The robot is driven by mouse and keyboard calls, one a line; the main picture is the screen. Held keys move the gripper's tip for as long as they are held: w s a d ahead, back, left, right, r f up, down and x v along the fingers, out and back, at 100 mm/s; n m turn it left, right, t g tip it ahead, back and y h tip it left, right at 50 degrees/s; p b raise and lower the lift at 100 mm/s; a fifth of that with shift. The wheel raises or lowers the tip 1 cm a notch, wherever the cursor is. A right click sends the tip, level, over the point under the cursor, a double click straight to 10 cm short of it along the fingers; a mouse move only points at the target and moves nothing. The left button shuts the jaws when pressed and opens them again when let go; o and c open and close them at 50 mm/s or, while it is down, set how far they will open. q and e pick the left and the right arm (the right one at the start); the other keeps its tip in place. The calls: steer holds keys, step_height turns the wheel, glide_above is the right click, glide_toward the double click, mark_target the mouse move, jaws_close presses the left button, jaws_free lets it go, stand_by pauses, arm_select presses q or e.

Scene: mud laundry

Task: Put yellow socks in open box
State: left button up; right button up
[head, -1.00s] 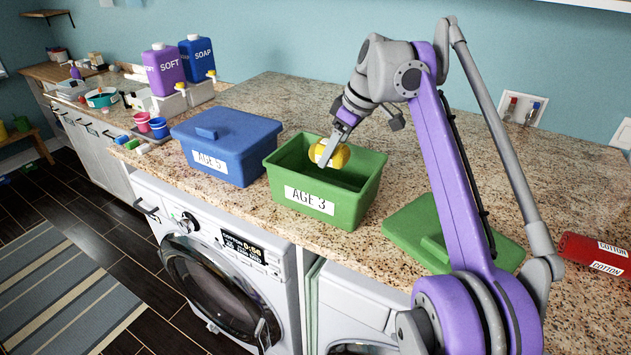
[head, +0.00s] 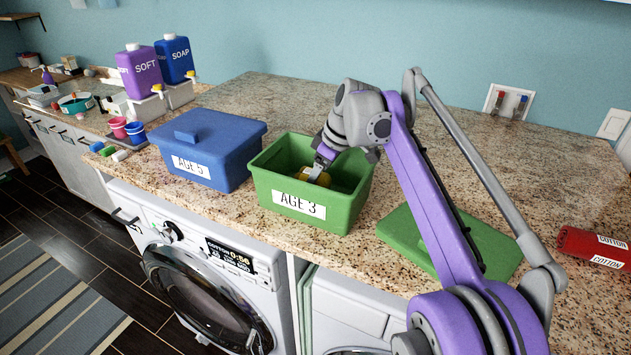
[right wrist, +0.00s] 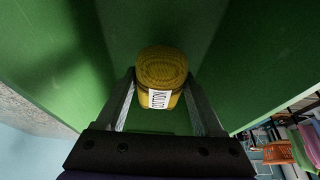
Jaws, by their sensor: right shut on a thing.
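The yellow socks (head: 316,177) are a rolled bundle with a white label, seen close up in the right wrist view (right wrist: 161,72). My right gripper (head: 320,169) is shut on them, with one finger on each side. It holds them inside the open green box (head: 345,213) labelled AGE 3, below the rim. The box's green walls surround the socks in the right wrist view (right wrist: 235,60). I cannot tell whether the socks touch the box floor. My left gripper is not in view.
A closed blue box (head: 215,142) labelled AGE 5 stands left of the green box. A green lid (head: 405,232) lies on the granite counter to the right, partly behind my arm. A red rolled bundle (head: 580,243) lies at the far right. The counter behind is clear.

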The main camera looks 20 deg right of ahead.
steer(key=shift+s, duration=0.25)
steer(key=shift+f, duration=0.1)
steer(key=shift+w+f, duration=0.2)
steer(key=shift+f, duration=0.1)
steer(key=shift+s+f, duration=0.1)
steer(key=shift+f, duration=0.2)
steer(key=o, duration=1.5)
steer(key=shift+r, duration=0.1)
